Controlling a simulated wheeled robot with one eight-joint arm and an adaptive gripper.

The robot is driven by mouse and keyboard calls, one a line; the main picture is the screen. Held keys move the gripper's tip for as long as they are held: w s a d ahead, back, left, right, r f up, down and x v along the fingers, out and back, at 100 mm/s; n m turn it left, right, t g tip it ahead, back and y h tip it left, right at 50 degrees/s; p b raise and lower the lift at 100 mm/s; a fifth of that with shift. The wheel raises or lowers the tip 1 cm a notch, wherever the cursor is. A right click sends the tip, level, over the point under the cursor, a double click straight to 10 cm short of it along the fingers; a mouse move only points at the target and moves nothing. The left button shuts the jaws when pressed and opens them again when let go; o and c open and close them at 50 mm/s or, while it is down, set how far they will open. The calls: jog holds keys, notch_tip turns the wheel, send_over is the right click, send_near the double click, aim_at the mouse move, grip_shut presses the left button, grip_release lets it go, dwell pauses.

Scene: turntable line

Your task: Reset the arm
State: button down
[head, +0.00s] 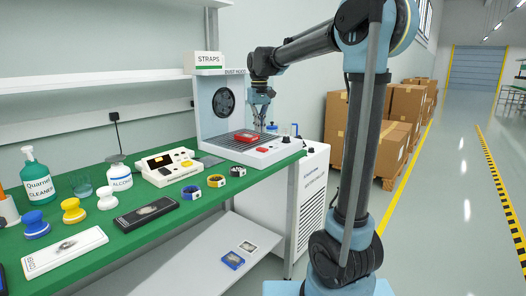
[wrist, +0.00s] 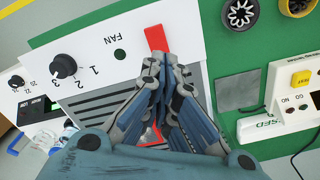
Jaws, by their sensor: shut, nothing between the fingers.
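My arm reaches over the green bench, and my gripper (head: 261,112) hangs in front of the dust hood (head: 208,122). In the wrist view my gripper (wrist: 162,62) has its fingers together with nothing between them, above the hood's slotted floor. A red piece (head: 246,136) lies on that floor below the gripper. In the wrist view the fingers hide most of it, and a red edge (wrist: 157,146) shows. A red front part (head: 262,150) is on the hood's white front strip and shows just beyond the fingertips in the wrist view (wrist: 155,38).
A white tester (head: 168,166), several watches (head: 216,181), a dark tray (head: 145,213), bottles (head: 38,177) and coloured pots (head: 73,211) stand on the green bench (head: 135,238). A fan dial (wrist: 64,65) is on the hood's front. Cardboard boxes (head: 378,130) stand behind my arm. The right floor is clear.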

jog(key=s+d+f+m+t, duration=0.1)
jog(key=s+d+f, duration=0.3)
jog(key=s+d, duration=0.4)
jog(key=s+d+f+m, duration=0.1)
jog(key=s+d+f, duration=0.3)
jog(key=s+d, duration=0.4)
jog(key=s+d+f+m, duration=0.1)
jog(key=s+d+f, duration=0.2)
jog(key=s+f, duration=0.5)
jog(key=s+d+f+m+t, duration=0.1)
jog(key=s+d+f, duration=0.1)
jog(key=s+f, duration=0.5)
jog(key=shift+s+d+f, duration=0.4)
jog(key=shift+f, duration=0.35)
